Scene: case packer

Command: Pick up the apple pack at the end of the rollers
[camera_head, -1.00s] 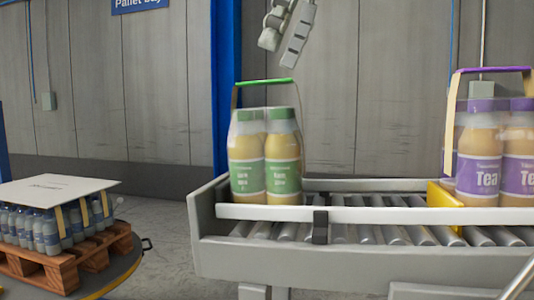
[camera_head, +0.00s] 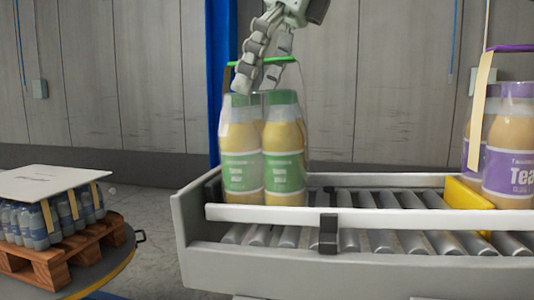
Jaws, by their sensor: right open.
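The apple pack (camera_head: 262,155) stands upright at the left end of the rollers (camera_head: 385,240). It is a wrapped group of bottles with green caps, green labels and a green carry handle (camera_head: 287,60) on top. The label text is too small to read surely. My right gripper (camera_head: 270,82) comes down from above, open, with its fingers at the handle. One finger hangs in front of the handle and hides part of it. I cannot tell whether the fingers touch it. My left gripper is not in view.
A purple-labelled tea pack (camera_head: 508,150) stands on the right behind a yellow stop (camera_head: 468,196). A white front rail (camera_head: 420,217) runs along the conveyor. At the left, a wooden pallet (camera_head: 62,252) carries bottle packs under a white sheet (camera_head: 50,183).

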